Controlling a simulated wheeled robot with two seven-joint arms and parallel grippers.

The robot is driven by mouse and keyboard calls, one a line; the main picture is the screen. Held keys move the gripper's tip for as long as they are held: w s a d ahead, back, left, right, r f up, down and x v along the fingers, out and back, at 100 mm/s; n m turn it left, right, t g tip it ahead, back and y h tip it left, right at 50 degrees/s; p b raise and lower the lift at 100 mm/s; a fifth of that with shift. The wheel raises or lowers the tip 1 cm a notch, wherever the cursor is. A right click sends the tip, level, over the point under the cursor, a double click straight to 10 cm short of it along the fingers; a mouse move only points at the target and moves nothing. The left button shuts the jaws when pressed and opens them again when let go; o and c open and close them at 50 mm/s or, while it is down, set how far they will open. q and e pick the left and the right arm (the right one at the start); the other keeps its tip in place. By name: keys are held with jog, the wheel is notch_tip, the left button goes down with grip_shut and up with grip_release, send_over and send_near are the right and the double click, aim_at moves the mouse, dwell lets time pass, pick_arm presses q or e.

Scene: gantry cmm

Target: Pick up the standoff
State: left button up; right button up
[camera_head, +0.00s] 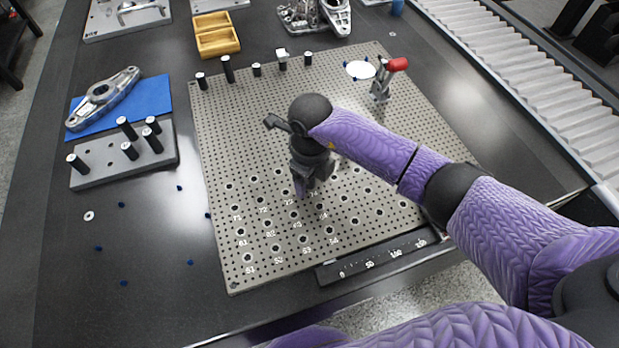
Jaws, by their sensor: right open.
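Several standoffs, black cylinders with pale tops, stand upright in view. A row of them, including a tall standoff (227,69) and a short one (256,70), stands along the far edge of the perforated plate (225,150). Others, such as a standoff (130,150), stand in a grey rack (90,178) left of the plate. My right gripper (306,188) points down over the middle of the plate, near the numbered holes. It is open, and I see no standoff between its fingers, though the wrist hides part of that area. My left gripper is out of view.
A red-handled toggle clamp (381,80) and a white disc (360,69) are on the plate's far right. A metal part lies on a blue mat (150,98) at left. Wooden trays (217,42) stand behind. A black scale bar (375,258) lies along the front edge.

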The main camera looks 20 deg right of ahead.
jog(key=shift+r, duration=0.15)
grip_shut()
